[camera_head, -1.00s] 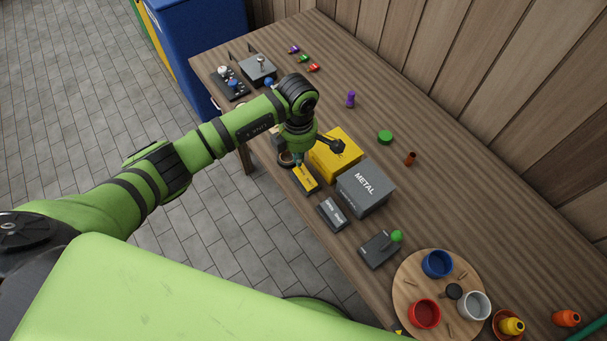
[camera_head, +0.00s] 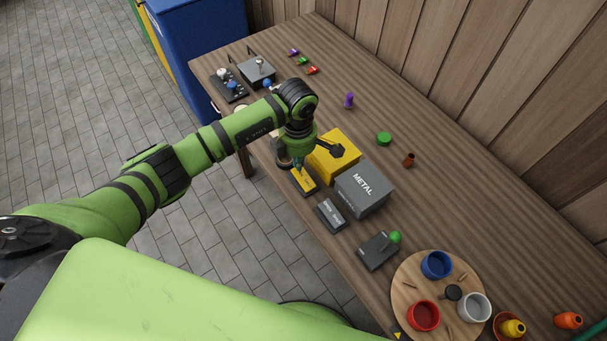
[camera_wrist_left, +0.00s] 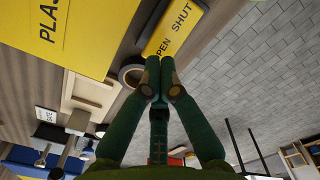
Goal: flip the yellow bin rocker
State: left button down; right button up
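The yellow bin rocker (camera_head: 306,183) is a yellow plate on a dark base at the bench's front edge. In the left wrist view the rocker (camera_wrist_left: 180,28) shows the words OPEN and SHUT. The yellow bin (camera_head: 343,148) stands just behind it; its lettering begins PLAS in the left wrist view (camera_wrist_left: 85,35). My left gripper (camera_head: 298,168) points down over the rocker's far-left end. In the left wrist view its fingertips (camera_wrist_left: 158,78) are together and empty, beside the OPEN end. I cannot tell whether they touch it. My right gripper is not in view.
The grey METAL bin (camera_head: 364,190) and its grey rocker (camera_head: 331,214) stand to the right. A green-knobbed lever box (camera_head: 378,250) and a round wooden board (camera_head: 410,285) with cups lie further right. A dark ring (camera_wrist_left: 131,74) lies near the fingertips.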

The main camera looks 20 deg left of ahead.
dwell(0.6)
pick_arm(q)
jog(key=shift+s+f+b, duration=0.1)
jog(key=shift+f+b, duration=1.2)
jog(key=shift+f, duration=0.15)
dwell(0.4)
jog(key=shift+r+p, duration=0.45)
jog(key=shift+r, duration=0.1)
jog(key=shift+r+p, duration=1.95)
jog(key=shift+r, duration=1.1)
jog(key=shift+f, duration=0.1)
